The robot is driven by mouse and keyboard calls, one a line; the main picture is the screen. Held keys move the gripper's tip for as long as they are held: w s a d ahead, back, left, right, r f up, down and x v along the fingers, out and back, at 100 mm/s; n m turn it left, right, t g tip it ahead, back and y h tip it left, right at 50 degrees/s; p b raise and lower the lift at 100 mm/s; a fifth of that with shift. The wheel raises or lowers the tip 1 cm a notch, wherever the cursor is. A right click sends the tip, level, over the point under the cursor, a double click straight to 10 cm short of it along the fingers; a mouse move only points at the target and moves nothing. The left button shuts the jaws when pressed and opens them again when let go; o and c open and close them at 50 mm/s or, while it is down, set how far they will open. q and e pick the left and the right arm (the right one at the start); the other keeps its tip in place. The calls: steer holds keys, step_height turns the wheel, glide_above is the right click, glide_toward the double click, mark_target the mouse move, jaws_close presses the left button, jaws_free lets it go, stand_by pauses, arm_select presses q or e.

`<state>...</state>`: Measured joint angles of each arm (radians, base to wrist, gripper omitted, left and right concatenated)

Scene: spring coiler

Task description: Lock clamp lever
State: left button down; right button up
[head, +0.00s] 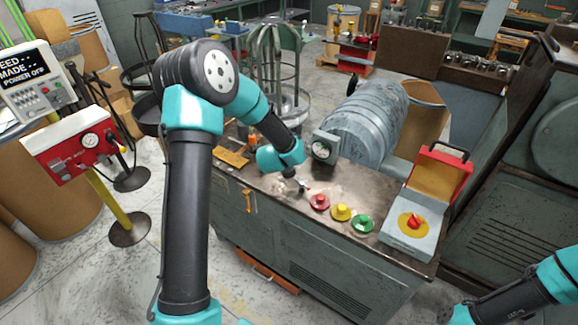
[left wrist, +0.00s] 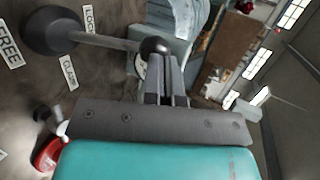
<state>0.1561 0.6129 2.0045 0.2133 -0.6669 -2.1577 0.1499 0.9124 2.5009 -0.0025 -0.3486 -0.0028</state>
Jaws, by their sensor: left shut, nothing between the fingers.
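The clamp lever (left wrist: 105,40) shows in the left wrist view as a metal rod from a dark round hub (left wrist: 52,30) to a black ball knob (left wrist: 155,46). Labels lie around it: FREE (left wrist: 8,46) left of the hub, LOCK (left wrist: 89,19) above the rod, and another (left wrist: 68,72) below it. My left gripper (left wrist: 168,66) is shut and empty, its fingertips at the knob; I cannot tell whether they touch it. In the head view the left gripper (head: 301,186) is low over the bench, and the lever is too small to make out. My right gripper is out of view.
Red (head: 319,202), yellow (head: 341,212) and green (head: 362,223) buttons line the bench (head: 285,210) right of the left gripper. A grey box with a red-edged open lid (head: 410,238) stands at the right end. A gauge box (head: 323,148) stands behind.

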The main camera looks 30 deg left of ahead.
arm_select(q)
steer(key=shift+w+a+r, duration=0.1)
steer(key=shift+w, duration=0.15)
stand_by(0.3)
steer(key=v, duration=1.4)
steer(key=shift+r, duration=0.4)
steer(key=shift+f, duration=0.15)
